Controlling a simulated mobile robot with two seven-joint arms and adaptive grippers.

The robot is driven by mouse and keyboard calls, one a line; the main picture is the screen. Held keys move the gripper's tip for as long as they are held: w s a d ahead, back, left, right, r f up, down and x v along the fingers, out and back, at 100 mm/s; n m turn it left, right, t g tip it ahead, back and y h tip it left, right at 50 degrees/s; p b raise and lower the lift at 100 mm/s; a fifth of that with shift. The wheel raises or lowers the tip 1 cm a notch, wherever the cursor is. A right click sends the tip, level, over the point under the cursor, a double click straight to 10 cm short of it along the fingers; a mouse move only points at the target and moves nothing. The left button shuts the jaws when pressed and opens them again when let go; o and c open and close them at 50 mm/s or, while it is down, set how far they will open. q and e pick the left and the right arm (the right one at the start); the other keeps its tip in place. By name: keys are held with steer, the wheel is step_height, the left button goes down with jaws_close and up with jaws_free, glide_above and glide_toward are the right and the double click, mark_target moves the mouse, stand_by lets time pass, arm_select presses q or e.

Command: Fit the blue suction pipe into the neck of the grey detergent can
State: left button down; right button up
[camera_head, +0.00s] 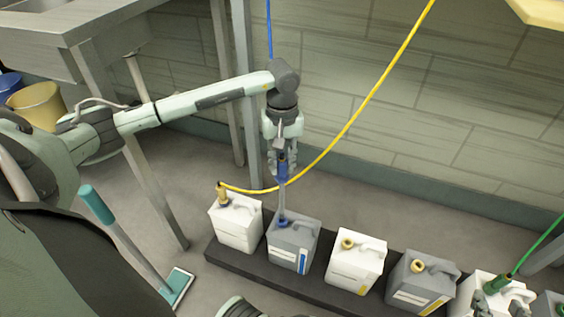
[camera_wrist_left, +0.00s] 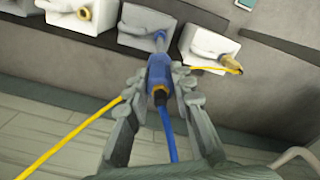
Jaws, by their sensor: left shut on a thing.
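My left gripper (camera_head: 282,172) is shut on the blue suction pipe (camera_head: 283,192), held nearly upright above the grey detergent can (camera_head: 291,247) with the blue label. The pipe's thin lower part reaches down to the blue neck of this can; I cannot tell how far it is inside. In the left wrist view the pipe's blue body (camera_wrist_left: 159,74) sits between the fingers of the left gripper (camera_wrist_left: 160,92), and its tip meets the grey can (camera_wrist_left: 146,19). My right gripper (camera_head: 498,304) shows only its fingertips at the bottom right, spread apart.
A white can (camera_head: 236,224) with the yellow hose stands left of the grey can. A white can (camera_head: 356,262), another grey can (camera_head: 420,283) and a green-piped white can stand to the right on the dark plinth (camera_head: 232,264).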

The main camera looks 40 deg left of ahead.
arm_select(q)
steer(key=shift+b, duration=0.55)
arm_select(e)
steer(key=shift+f, duration=0.55)
stand_by(0.6)
steer(key=w+a+r+t+y, duration=0.1)
steer(key=w+a+r+t, duration=0.1)
steer(key=r, duration=0.3)
steer(key=shift+w+a+r+t, duration=0.15)
steer(key=shift+a+t, duration=0.15)
steer(key=shift+a, duration=0.45)
stand_by(1.6)
arm_select(q)
steer(key=shift+f, duration=0.35)
arm_select(e)
steer(key=shift+w+a+r+t+y, duration=0.15)
steer(key=shift+a+r+t+y, duration=0.2)
steer(key=shift+r, duration=0.2)
steer(key=shift+w+a+r+t+y, duration=0.15)
steer(key=shift+a+r+t+y, duration=0.1)
steer(key=shift+a+r, duration=0.25)
arm_select(q)
steer(key=shift+f+b, duration=0.15)
steer(key=shift+b, duration=0.2)
arm_select(e)
steer(key=shift+w+a+r, duration=0.1)
steer(key=shift+a+r, duration=0.15)
steer(key=shift+r, duration=0.35)
steer(key=shift+r+t, duration=0.1)
steer(key=shift+t, duration=0.2)
